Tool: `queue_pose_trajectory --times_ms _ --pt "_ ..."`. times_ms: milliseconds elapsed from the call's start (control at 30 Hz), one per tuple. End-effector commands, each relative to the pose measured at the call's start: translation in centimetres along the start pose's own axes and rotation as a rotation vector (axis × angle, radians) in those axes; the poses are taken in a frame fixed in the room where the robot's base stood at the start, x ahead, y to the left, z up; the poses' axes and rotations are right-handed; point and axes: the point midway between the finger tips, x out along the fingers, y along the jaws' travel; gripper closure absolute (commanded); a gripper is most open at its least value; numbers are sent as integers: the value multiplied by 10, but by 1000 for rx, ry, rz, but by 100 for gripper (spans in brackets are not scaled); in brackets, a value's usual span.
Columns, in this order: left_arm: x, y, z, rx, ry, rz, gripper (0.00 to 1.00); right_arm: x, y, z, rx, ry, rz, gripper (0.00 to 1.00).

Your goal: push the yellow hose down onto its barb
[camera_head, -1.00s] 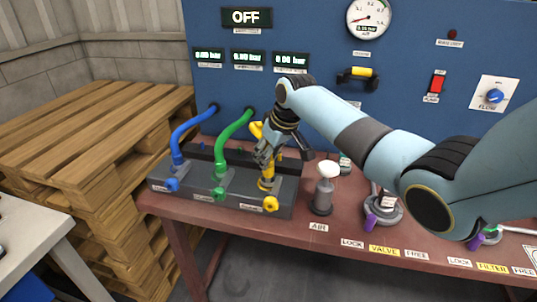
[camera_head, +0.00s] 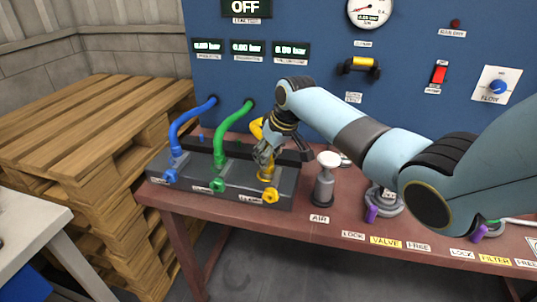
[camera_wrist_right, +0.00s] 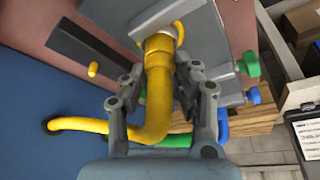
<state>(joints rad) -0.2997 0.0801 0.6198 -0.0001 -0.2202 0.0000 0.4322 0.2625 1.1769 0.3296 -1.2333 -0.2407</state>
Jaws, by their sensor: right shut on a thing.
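The yellow hose (camera_head: 256,129) comes out of the blue panel and bends down to the dark manifold block (camera_head: 225,188). My right gripper (camera_head: 265,160) is shut on the hose near its lower end, above the block's right end. In the right wrist view, the hose (camera_wrist_right: 150,118) runs between the two fingers (camera_wrist_right: 162,76), and its thicker end collar meets a round yellow-and-pale fitting (camera_wrist_right: 179,32) at the block. The barb itself is mostly hidden, so I cannot tell how far the hose sits on it. My left gripper is out of view.
A blue hose (camera_head: 176,127) and a green hose (camera_head: 221,142) stand on the same block, left of my gripper. A yellow knob (camera_head: 270,196) sticks out of its front. A grey air cylinder (camera_head: 324,185) stands close to the right. Wooden pallets (camera_head: 80,125) are at the left.

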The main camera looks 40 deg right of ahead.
Motion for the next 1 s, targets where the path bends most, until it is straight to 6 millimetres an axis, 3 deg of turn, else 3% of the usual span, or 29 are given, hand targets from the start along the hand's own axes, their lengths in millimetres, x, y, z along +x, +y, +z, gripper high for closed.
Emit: queue_pose_trajectory --times_ms 33,233,567,767,1000 --pt "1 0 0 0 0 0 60 2 0 2 0 -2 -1 70" --pt "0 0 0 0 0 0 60 1 0 1 0 -2 -1 44" --pt "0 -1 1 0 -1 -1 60 -2 0 0 0 0 0 44" --pt "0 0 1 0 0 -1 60 -31 1 1 -2 1 3 44" --pt "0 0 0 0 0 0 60 -85 1 0 -2 2 2 44"
